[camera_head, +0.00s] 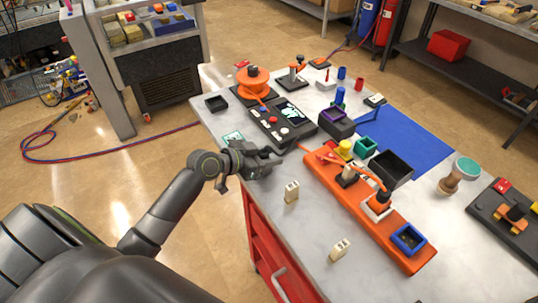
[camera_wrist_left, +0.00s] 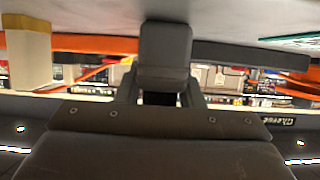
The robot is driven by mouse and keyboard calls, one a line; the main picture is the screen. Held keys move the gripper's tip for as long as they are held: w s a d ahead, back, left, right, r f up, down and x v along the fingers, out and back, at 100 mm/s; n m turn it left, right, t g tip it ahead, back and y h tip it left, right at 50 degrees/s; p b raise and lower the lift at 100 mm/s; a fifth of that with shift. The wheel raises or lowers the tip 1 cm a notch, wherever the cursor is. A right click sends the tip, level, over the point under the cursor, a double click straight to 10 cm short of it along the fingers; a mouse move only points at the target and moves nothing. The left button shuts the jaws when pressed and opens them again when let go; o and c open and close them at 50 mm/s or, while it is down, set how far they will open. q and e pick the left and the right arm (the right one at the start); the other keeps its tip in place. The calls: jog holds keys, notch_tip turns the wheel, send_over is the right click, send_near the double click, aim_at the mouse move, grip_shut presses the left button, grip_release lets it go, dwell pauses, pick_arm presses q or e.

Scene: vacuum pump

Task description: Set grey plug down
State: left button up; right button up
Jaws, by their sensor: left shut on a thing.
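My left gripper (camera_head: 268,163) is low at the near edge of the grey table (camera_head: 310,255), just in front of the black control box. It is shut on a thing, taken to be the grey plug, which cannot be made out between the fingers. In the left wrist view the dark fingers (camera_wrist_left: 165,55) fill the middle and hide what they hold. I cannot tell whether the plug touches the tabletop. My right gripper is not in view.
A cream block (camera_head: 291,192) stands close right of the gripper; another (camera_head: 340,249) stands nearer the front. Behind are the black control box (camera_head: 270,120) and the long orange base (camera_head: 345,205) with connectors. Bare tabletop lies around the cream blocks.

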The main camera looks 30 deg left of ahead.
pick_arm(q)
jog(key=shift+f, duration=0.2)
jog(key=o, duration=1)
jog(key=shift+r, duration=0.1)
jog(key=shift+r, duration=0.1)
jog(key=shift+s+r, duration=0.1)
jog(key=b+v, duration=0.1)
jog(key=v, duration=1)
jog(key=shift+s+a+r, duration=0.15)
jog(key=shift+s+a, duration=0.1)
